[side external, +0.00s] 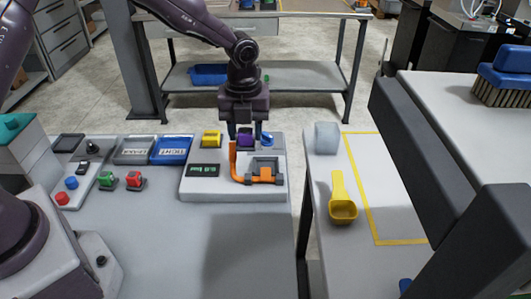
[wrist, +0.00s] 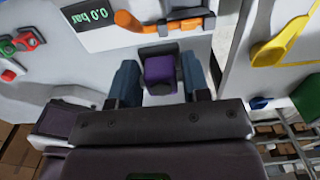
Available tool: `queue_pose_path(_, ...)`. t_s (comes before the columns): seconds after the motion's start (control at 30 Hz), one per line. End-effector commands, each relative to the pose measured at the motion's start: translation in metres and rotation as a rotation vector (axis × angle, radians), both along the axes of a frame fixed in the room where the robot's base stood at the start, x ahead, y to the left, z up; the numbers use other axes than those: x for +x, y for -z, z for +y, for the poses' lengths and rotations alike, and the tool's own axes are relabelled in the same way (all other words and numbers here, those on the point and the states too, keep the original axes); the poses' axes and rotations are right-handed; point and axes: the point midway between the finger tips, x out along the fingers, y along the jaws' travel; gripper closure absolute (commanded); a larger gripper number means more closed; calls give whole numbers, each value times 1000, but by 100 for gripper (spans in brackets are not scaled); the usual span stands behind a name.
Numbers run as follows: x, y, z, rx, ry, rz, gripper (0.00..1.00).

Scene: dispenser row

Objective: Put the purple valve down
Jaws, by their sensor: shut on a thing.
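The purple valve (side external: 245,139) is a small dark purple block at the back of the white panel unit (side external: 200,187). My gripper (side external: 245,134) points down and is shut on it, with one blue-grey finger on each side. In the wrist view the purple valve (wrist: 161,76) sits between the two fingers of my gripper (wrist: 160,80). Whether its underside touches the panel I cannot tell.
A yellow block (side external: 211,138) stands left of the valve. An orange pipe (side external: 235,163) and a green-lit display (side external: 204,170) showing 0.0 bar are in front. Trays labelled LEAKY (side external: 134,150) and TIGHT (side external: 171,150) lie left. A yellow scoop (side external: 342,200) lies on the right table.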

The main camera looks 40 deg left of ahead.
Motion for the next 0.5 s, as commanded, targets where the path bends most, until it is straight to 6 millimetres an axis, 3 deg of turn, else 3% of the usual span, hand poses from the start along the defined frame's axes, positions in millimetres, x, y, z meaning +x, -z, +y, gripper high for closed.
queue_pose_path(0.2, 35, 41, -4, 1, 1, 2, 85)
queue_pose_path(0.5, 51, 60, -5, 1, 2, 1, 85)
